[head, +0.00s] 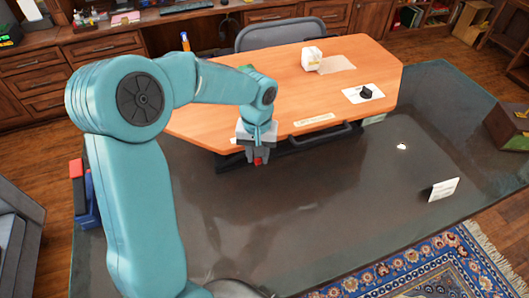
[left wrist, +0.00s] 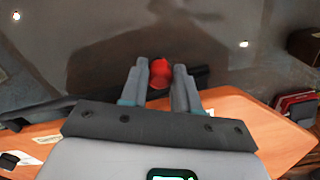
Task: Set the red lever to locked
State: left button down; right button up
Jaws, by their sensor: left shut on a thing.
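The red lever (head: 258,161) shows as a small red end below my left gripper (head: 257,150), at the front left edge of the wooden table. In the left wrist view the rounded red lever end (left wrist: 160,73) sits between the two grey fingers of my left gripper (left wrist: 160,80). The fingers are shut on it. The rest of the lever and any lock marking are hidden by the gripper. My right gripper is in neither view.
The orange wooden table (head: 300,95) carries a white box (head: 312,58) and a black knob (head: 366,92) on a white plate. A dark handle bar (head: 320,137) runs along its front edge. A grey chair (head: 280,34) stands behind it.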

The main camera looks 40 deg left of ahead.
pick_arm(q)
jog(key=shift+s+a+m, duration=0.2)
jog(key=shift+s+m, duration=0.25)
jog(key=shift+m, duration=0.15)
jog(key=shift+s+a+m+b, duration=0.2)
jog(key=shift+s+m+b, duration=0.15)
jog(key=shift+m, duration=0.3)
jog(key=shift+s+a+m+b, duration=0.2)
jog(key=shift+s+m, duration=0.2)
jog(key=shift+m, duration=0.25)
jog(key=c, duration=0.8)
grip_release()
